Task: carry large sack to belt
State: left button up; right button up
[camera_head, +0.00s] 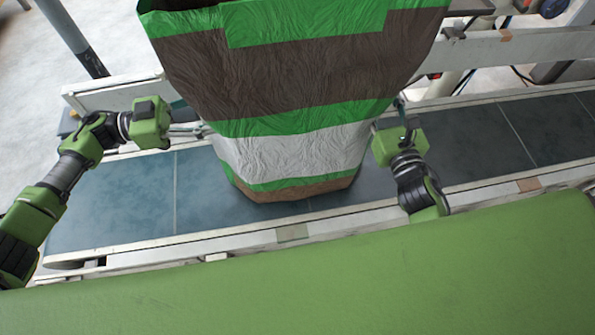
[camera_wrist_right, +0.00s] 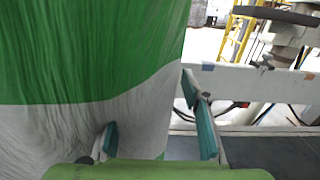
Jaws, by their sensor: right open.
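The large sack (camera_head: 290,80) is brown, green and white and stands upright, its base on the dark belt (camera_head: 120,200). Its top reaches past the upper edge of the head view. My left gripper (camera_head: 190,117) is at the sack's left side, fingers spread and pointing at it. My right gripper (camera_head: 388,113) is at the sack's right side, open. In the right wrist view the sack (camera_wrist_right: 80,70) fills the left half, and its side edge lies between the spread teal fingers (camera_wrist_right: 150,115). I cannot tell whether the fingers touch it.
A pale rail (camera_head: 340,222) runs along the belt's near side, and another rail (camera_head: 500,50) along the far side. A green surface (camera_head: 400,275) fills the foreground. The belt is clear left and right of the sack. A yellow frame (camera_wrist_right: 238,35) stands in the background.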

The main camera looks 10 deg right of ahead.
pick_arm(q)
jog(key=a, duration=1.2)
pick_arm(e)
jog(key=shift+a+f, duration=0.15)
jog(key=shift+a, duration=0.05)
jog(key=shift+o, duration=0.2)
jog(key=o, duration=0.5)
jog(key=shift+o, duration=0.6)
jog(key=shift+s+d, duration=0.15)
pick_arm(q)
jog(key=shift+s+d+r, duration=0.1)
jog(key=shift+d, duration=0.1)
pick_arm(e)
jog(key=shift+f, duration=0.1)
jog(key=shift+s, duration=0.2)
pick_arm(q)
jog(key=shift+a, duration=0.25)
pick_arm(e)
jog(key=s, duration=1.1)
jog(key=shift+s+d+r, duration=0.25)
jog(key=shift+d+r, duration=0.05)
